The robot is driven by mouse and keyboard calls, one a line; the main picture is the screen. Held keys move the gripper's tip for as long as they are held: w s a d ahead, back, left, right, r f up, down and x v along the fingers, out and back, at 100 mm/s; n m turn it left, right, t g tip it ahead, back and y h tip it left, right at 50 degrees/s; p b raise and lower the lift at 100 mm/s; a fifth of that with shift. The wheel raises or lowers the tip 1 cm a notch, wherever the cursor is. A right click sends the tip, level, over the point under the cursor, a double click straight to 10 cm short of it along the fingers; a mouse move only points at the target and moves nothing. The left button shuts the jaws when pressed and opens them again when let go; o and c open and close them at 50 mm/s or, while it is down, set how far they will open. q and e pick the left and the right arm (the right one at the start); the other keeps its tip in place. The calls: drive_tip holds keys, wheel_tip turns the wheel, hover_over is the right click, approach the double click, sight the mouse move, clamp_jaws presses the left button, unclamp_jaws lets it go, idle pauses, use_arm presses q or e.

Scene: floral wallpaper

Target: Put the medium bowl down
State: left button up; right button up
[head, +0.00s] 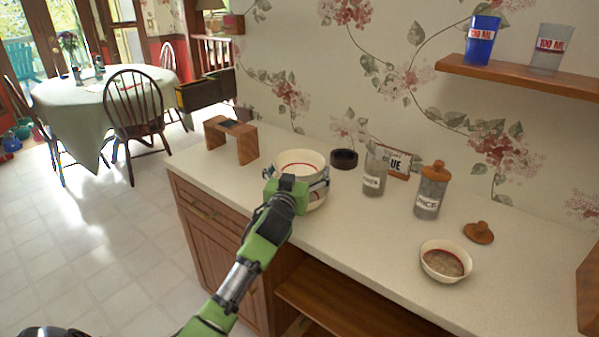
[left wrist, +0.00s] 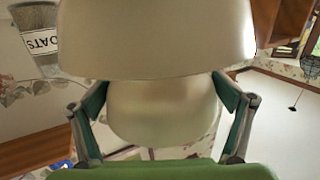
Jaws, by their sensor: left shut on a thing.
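The medium bowl (head: 300,160), cream with a red ring inside, shows at my left gripper (head: 296,180) over the counter in the head view. The gripper is shut on it, and the green hand hides its near side. A second pale round surface (head: 315,202) shows just below the hand. In the left wrist view, one pale rounded body (left wrist: 160,115) sits between the fingers, and a larger pale one (left wrist: 155,40) fills the top. I cannot tell whether the two touch. My right gripper is not in view.
The counter (head: 345,215) carries a wooden stand (head: 232,138), a dark round dish (head: 344,158), a glass jar (head: 374,178), a lidded jar (head: 432,190), a loose lid (head: 478,232) and a small filled bowl (head: 446,262). A shelf (head: 520,76) with two cups hangs above.

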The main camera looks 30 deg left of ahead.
use_arm(q)
drive_tip(key=shift+f, duration=0.4)
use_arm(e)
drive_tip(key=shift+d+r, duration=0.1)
use_arm(q)
drive_tip(key=shift+f, duration=0.1)
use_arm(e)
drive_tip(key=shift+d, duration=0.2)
use_arm(q)
drive_tip(key=shift+f+b, duration=0.4)
drive_tip(key=shift+f, duration=0.15)
drive_tip(key=o, duration=1)
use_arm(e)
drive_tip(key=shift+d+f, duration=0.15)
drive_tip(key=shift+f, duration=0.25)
use_arm(q)
drive_tip(key=shift+r, duration=0.1)
